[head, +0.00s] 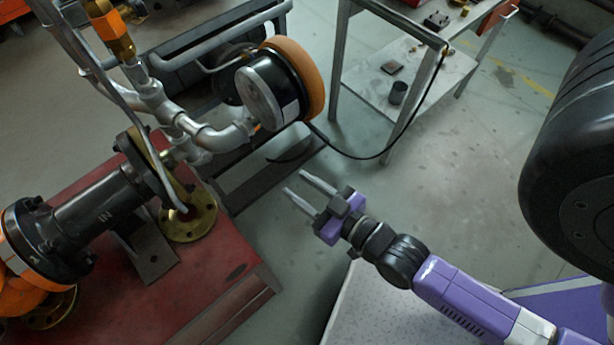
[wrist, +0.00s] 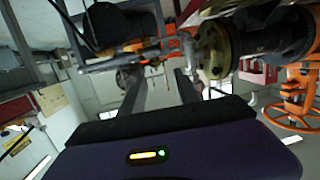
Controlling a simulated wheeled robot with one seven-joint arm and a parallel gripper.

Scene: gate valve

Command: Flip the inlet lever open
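A dark pipe body marked "IN" (head: 105,215) lies on the red base (head: 215,300) at the left of the head view. A brass-orange fitting (head: 110,32) stands on the grey piping above it. I cannot clearly make out the inlet lever; a long thin grey bar (head: 95,75) slants down past the fitting, but I cannot tell whether it is a lever. My gripper (head: 295,182) is open and empty, right of the piping and apart from it, fingers pointing up-left. In the wrist view, its two grey fingers (wrist: 160,88) are spread with nothing between them.
A metal table (head: 410,80) with a black cable stands behind. An orange handwheel (wrist: 295,98) is at the wrist view's right. Floor around my gripper is clear.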

